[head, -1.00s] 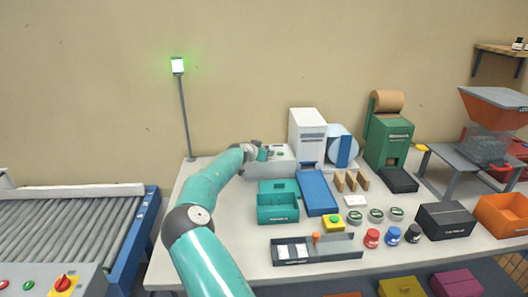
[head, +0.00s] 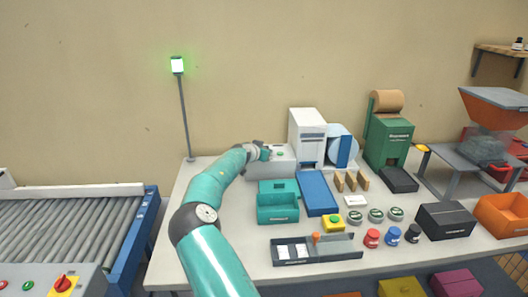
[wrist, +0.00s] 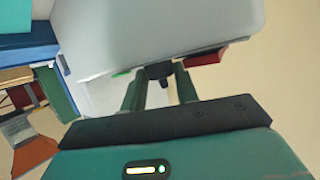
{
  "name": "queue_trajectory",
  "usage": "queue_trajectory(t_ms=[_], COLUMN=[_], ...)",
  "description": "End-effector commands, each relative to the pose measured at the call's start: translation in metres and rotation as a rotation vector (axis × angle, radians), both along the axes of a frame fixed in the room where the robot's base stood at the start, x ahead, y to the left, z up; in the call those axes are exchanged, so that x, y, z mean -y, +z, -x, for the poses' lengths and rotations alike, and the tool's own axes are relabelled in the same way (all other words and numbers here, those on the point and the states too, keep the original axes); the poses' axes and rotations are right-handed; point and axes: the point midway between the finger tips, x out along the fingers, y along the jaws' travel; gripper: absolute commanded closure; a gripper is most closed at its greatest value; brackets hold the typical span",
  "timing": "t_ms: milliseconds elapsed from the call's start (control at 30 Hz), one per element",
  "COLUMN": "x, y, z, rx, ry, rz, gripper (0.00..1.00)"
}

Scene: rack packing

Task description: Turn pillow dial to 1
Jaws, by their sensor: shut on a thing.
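In the wrist view a pale grey machine housing (wrist: 160,35) fills the top middle. A small dark dial (wrist: 157,75) sticks out of its face. My gripper (wrist: 160,82) has its two green fingers on either side of the dial, shut on it. The dial's marks and its setting cannot be read. In the head view the grey housing (head: 280,166) stands at the back of the table, left of a white upright unit. My gripper (head: 265,153) is at its left top end, and the dial is hidden there.
A red part (wrist: 207,57) and a green part show beside the dial. The white unit (head: 307,130) with a film roll (head: 337,140) stands right of the housing. A teal bin (head: 278,214) and blue tray (head: 318,193) lie in front. A lamp pole (head: 184,115) stands left.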

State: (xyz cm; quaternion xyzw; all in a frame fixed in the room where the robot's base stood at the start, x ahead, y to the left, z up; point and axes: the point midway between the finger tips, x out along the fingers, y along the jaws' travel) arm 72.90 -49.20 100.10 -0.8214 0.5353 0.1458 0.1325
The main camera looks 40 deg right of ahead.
Motion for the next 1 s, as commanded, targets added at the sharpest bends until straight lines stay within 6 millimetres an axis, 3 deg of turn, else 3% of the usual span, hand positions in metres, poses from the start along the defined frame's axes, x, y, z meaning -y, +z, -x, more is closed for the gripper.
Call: queue_trajectory(t_ms=[1000], x=[0.0070], y=[0.0013], z=[0.0083], rx=[0.007], ry=[0.430], rz=[-0.003], gripper=[0.93])
